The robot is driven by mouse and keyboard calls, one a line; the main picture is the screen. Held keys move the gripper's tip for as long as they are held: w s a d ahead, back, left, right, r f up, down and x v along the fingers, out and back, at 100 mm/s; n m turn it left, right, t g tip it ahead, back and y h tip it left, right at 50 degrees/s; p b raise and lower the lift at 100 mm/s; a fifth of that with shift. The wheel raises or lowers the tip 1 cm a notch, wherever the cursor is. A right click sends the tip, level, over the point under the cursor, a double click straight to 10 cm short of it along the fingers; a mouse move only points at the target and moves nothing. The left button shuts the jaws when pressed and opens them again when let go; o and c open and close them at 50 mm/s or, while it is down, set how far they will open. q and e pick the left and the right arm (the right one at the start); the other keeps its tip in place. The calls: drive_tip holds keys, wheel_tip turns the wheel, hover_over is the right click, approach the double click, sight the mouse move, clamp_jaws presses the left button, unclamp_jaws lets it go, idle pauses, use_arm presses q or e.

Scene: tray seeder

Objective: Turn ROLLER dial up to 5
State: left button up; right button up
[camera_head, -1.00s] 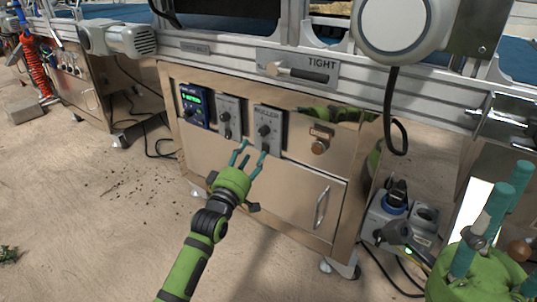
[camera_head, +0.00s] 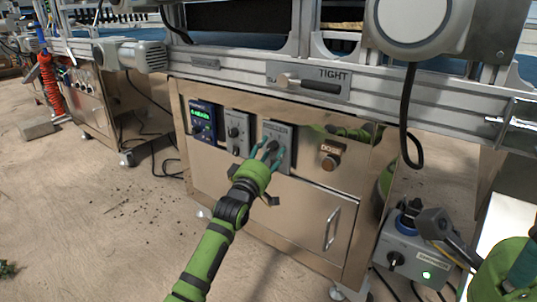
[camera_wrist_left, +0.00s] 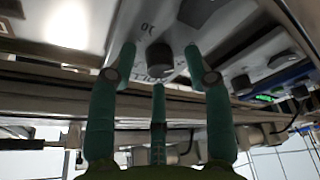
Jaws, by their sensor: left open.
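The ROLLER dial is a dark round knob (camera_wrist_left: 160,57) on a grey panel (camera_head: 283,136) on the front of the metal cabinet. In the head view my left gripper (camera_head: 267,151) is at this panel and partly covers the knob. In the left wrist view the gripper's teal fingers (camera_wrist_left: 160,62) are spread, one on each side of the knob, with a third finger below it. The gripper is open; I cannot tell whether any fingertip touches the knob. My right gripper (camera_head: 522,265) is partly in view at the lower right, its opening unclear.
Left of the ROLLER panel are another grey dial panel (camera_head: 237,131) and a blue controller with a green display (camera_head: 201,121). A DOSE button (camera_head: 330,160) is to the right. The TIGHT lever (camera_head: 308,84) is above. A grey box with a lit green button (camera_head: 412,258) stands lower right.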

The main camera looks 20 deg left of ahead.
use_arm(q)
clamp_jaws()
